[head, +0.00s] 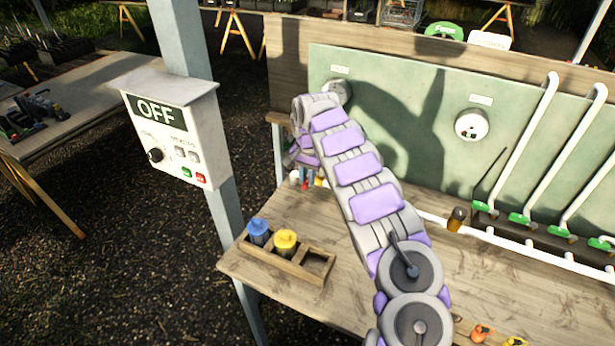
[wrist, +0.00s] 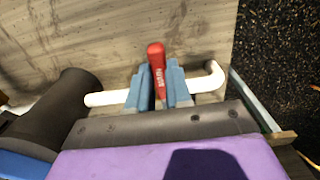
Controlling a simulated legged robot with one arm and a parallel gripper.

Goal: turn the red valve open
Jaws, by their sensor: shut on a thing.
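The red valve's handle (wrist: 156,70) stands up between the two blue fingers of my gripper (wrist: 161,88) in the wrist view. The fingers are shut on it, and its red top sticks out beyond them. A white pipe (wrist: 106,98) runs across behind the fingers, with a bend at its right end. In the head view my gripper (head: 307,176) is at the left end of the bench, partly hidden by my arm. A small patch of red shows by it there. The valve's body is hidden by the fingers.
A grey-white control box (head: 168,135) reading OFF hangs on a post left of the gripper. A wooden rack (head: 283,266) with blue and yellow capped bottles stands on the bench (head: 440,300). A green panel (head: 400,110) rises behind, with white pipes (head: 530,150) at right.

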